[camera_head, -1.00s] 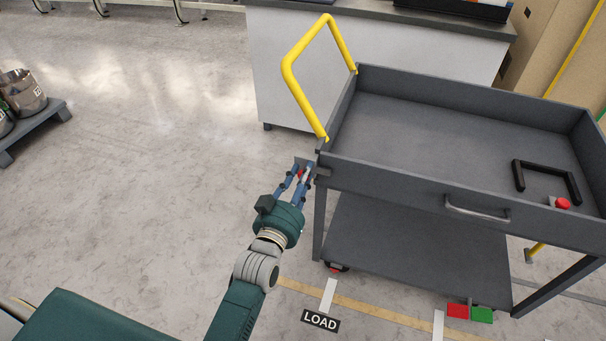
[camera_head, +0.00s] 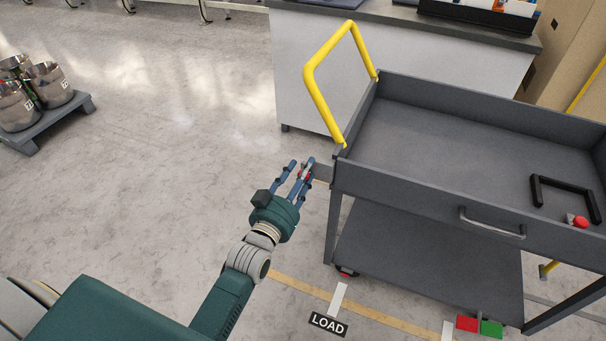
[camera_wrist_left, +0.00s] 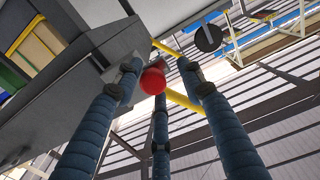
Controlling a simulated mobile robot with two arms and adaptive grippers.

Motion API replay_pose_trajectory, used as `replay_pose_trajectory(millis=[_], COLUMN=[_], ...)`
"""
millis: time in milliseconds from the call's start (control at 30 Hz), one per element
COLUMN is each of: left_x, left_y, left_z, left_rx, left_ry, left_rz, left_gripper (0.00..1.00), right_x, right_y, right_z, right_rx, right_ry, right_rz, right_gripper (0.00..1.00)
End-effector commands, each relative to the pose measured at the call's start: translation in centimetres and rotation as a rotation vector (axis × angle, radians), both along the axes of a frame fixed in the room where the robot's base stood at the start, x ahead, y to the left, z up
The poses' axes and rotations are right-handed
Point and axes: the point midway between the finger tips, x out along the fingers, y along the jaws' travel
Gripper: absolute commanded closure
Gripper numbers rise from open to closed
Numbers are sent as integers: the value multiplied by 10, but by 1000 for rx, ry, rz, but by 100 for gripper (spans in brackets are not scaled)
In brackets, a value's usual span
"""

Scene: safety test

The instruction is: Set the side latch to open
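The grey cart (camera_head: 420,205) stands at the right in the head view. A short grey bracket (camera_head: 323,172) sticks out at its near left corner, with a small red knob by it, which looks like the side latch. In the left wrist view the round red knob (camera_wrist_left: 153,81) sits between my spread fingers, in front of the cart's grey wall (camera_wrist_left: 75,105). My left gripper (camera_head: 300,168) is open around the knob. Firm contact is not visible, and the fingers partly hide the latch in the head view. My right gripper is not in view.
A yellow push handle (camera_head: 318,92) rises above the latch corner. The cart's top holds a black U-shaped bar (camera_head: 567,187) and a red button (camera_head: 580,222). A pallet with metal pots (camera_head: 48,85) stands far left. The floor (camera_head: 180,190) left of the cart is clear.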

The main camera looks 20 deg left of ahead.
Motion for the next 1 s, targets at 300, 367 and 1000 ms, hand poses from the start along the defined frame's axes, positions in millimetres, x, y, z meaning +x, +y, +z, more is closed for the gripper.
replay_pose_trajectory(millis=[300, 367, 1000], left_x=[-5, -12, -118], left_y=[0, 0, 4], left_z=[-5, -6, -3], left_rx=[0, 0, 0], left_ry=[9, 11, 6], left_rz=[0, 0, 0], left_gripper=[60, 60, 60], right_x=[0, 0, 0], right_y=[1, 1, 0], right_z=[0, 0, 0], right_rx=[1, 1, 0], right_ry=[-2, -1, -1], right_rz=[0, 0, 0], right_gripper=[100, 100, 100])
